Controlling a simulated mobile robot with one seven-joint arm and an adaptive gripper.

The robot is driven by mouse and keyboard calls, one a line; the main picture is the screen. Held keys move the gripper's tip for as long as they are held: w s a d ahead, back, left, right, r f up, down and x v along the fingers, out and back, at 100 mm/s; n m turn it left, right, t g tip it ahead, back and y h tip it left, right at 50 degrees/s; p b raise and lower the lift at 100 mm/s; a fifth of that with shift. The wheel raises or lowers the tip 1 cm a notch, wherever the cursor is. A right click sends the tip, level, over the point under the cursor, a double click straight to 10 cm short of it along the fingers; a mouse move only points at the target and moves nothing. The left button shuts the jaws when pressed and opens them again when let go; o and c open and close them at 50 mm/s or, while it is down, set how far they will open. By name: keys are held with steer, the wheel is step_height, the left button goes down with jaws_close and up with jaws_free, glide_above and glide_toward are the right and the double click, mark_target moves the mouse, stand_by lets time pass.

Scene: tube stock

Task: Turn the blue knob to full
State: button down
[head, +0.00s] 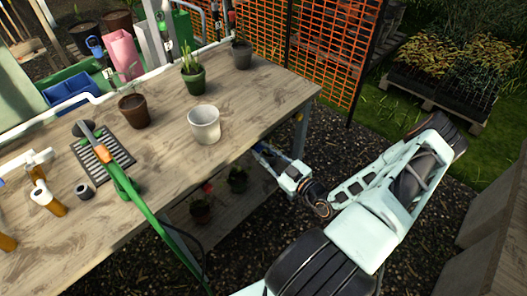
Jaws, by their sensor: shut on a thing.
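My gripper (264,154) is at the end of my arm, just below the right front edge of the wooden table. It is small and dark here, and its fingertips are partly hidden by the table edge. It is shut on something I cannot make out. A little blue shows close by it, too small to tell if it is a knob. I cannot pick out the blue knob for certain. A blue handle-like piece (95,44) shows at the back left, well away from my gripper.
Small plants sit on a lower shelf. A table leg (300,130) is right of my gripper. An orange mesh (325,50) stands behind. Gravel lies right.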

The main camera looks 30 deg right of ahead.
steer(key=shift+m, duration=0.7)
steer(key=c, duration=1.7)
jaws_free()
steer(key=shift+s, duration=0.1)
steer(key=v, duration=1.2)
